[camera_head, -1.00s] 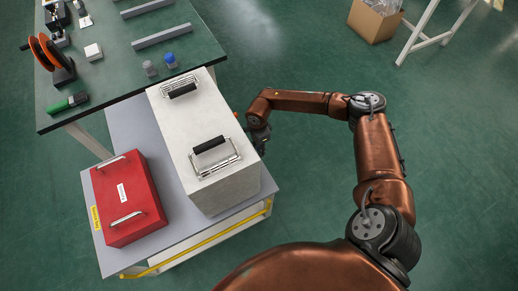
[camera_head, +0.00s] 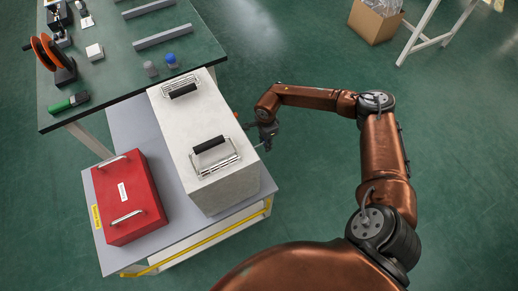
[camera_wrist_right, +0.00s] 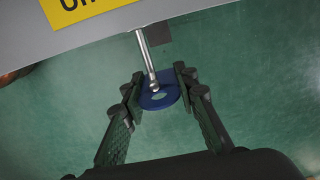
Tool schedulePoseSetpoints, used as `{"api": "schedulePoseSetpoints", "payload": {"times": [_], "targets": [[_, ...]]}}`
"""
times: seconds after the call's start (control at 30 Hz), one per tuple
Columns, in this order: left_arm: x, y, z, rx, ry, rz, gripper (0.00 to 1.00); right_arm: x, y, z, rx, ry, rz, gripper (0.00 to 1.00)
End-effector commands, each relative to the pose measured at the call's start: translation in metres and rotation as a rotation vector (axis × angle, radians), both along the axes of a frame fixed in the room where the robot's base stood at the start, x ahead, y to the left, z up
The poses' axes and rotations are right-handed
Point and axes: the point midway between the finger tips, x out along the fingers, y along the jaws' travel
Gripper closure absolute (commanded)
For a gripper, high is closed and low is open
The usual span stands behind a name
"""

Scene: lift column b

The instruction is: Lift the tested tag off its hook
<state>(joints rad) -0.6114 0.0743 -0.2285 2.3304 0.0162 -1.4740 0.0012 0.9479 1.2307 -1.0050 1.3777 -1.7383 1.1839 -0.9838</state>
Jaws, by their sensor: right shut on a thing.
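A blue round tag (camera_wrist_right: 150,102) with a hole shows in the right wrist view, at the end of a metal hook (camera_wrist_right: 146,58). The hook's tip overlaps the tag's far part; I cannot tell whether it still passes through the hole. My right gripper (camera_wrist_right: 158,88) has a finger on each side of the tag and is shut on it. In the head view my right gripper (camera_head: 266,135) is beside the right side of the pale case, and the tag and hook cannot be made out there. My left gripper is not in view.
A grey panel with a partly cut-off yellow label (camera_wrist_right: 85,8) is close above the tag. The pale case (camera_head: 215,128) and a red case (camera_head: 128,200) stand on a grey cart (camera_head: 180,235). A green workbench (camera_head: 115,75) is behind. Open floor lies to the right.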

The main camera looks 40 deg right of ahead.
Motion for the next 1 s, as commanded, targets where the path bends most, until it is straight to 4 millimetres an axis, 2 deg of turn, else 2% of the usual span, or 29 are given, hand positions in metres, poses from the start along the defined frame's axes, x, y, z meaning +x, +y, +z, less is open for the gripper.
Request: {"api": "schedulePoseSetpoints", "payload": {"times": [0.27,1.0], "targets": [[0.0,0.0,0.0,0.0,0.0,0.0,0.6,-0.005,-0.008,-0.002,-0.001,0.005,-0.001,1.0],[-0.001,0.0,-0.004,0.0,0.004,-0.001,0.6,-0.021,-0.071,-0.003,-0.001,0.006,0.0,1.0]]}}
